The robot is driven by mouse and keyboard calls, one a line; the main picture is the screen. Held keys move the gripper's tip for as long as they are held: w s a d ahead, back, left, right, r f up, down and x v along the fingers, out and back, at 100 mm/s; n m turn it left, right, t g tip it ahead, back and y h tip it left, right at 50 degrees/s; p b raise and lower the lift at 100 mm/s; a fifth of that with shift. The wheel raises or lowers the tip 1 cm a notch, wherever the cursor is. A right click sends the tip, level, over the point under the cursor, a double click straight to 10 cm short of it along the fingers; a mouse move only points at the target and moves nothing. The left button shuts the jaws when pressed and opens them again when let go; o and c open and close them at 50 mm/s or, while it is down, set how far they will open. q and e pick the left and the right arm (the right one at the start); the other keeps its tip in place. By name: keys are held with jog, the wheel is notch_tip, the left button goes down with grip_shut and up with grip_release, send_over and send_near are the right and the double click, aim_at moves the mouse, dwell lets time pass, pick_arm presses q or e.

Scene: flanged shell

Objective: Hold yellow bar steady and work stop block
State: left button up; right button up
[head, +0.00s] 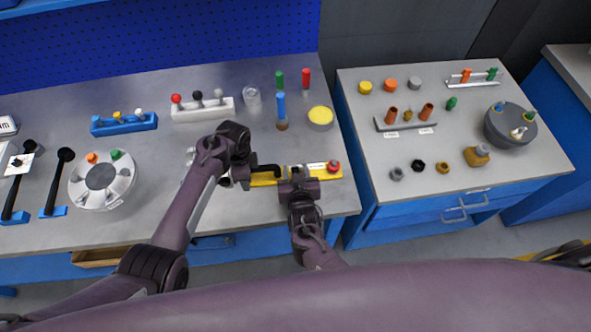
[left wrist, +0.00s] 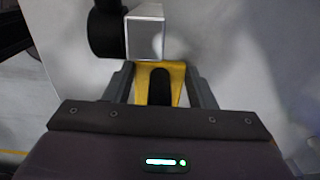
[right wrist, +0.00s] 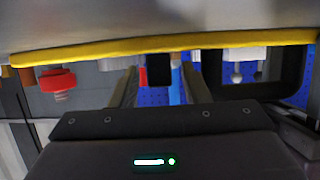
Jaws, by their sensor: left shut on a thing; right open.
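The yellow bar (head: 264,181) lies along the front edge of the left bench, with a red knob (head: 333,166) and white label at its right end. My left gripper (left wrist: 160,85) is shut on the bar's yellow end, which has a dark slot. A pale metal block (left wrist: 146,36) and a black cylinder stand just beyond its fingers; I cannot tell if this is the stop block. My right gripper (right wrist: 160,72) is open at the bar's right half, its fingers apart below the yellow edge (right wrist: 150,47) in the right wrist view. My arms hide parts of the bar.
A black bent handle (head: 266,169) rises by the bar's middle. Behind stand a white switch rack (head: 203,108), blue peg (head: 281,106) and yellow-topped round container (head: 320,117). A round white dial (head: 102,182) sits left. A second bench (head: 450,140) holds small parts.

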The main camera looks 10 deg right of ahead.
jog(key=shift+w+f, duration=0.1)
jog(key=shift+w, duration=0.15)
grip_shut()
jog(key=d, duration=0.3)
jog(key=shift+s+d, duration=0.15)
jog(key=shift+d, duration=0.2)
grip_release()
jog(key=v, duration=1.2)
jog(key=shift+a, duration=0.1)
